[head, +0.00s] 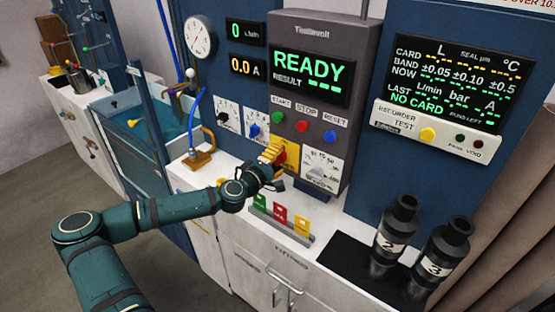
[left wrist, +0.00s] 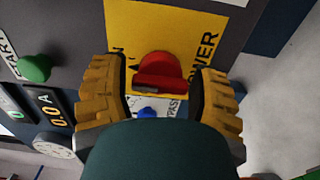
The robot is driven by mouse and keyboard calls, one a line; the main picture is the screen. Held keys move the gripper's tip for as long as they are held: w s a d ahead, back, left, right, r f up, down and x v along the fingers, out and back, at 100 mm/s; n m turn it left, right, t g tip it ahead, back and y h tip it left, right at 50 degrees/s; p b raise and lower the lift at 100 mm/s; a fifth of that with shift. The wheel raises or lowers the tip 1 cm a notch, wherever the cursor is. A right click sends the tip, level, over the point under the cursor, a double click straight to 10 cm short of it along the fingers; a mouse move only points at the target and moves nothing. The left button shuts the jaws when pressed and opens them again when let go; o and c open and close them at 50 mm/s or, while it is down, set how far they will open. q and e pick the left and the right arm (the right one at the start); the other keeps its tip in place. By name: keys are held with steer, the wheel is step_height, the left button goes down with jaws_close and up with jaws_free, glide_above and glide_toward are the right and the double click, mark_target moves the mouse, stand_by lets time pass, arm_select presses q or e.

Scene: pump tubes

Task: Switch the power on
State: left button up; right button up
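The power switch is a red knob (left wrist: 160,70) on a yellow plate (left wrist: 150,22) lettered POWER, and its bar lies across the left wrist view. In the head view the plate (head: 291,157) shows on the grey console's lower left, partly hidden by my left gripper (head: 272,152). My left gripper (left wrist: 160,80) faces the plate with its yellow fingers apart, one on each side of the knob. Narrow gaps show beside the knob; whether a fingertip touches it I cannot tell. My right gripper is not in view.
Above the plate are green START (head: 277,118), red STOP (head: 303,125) and blue RESET (head: 330,136) buttons. The console display (head: 311,77) reads READY. A dial (head: 317,173) is to the right. Coloured cards (head: 280,215) stand below in a rack, with black cylinders (head: 391,240) further right.

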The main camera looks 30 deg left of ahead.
arm_select(q)
steer(key=shift+o, duration=0.9)
steer(key=s, duration=1.2)
steer(key=shift+a, duration=0.45)
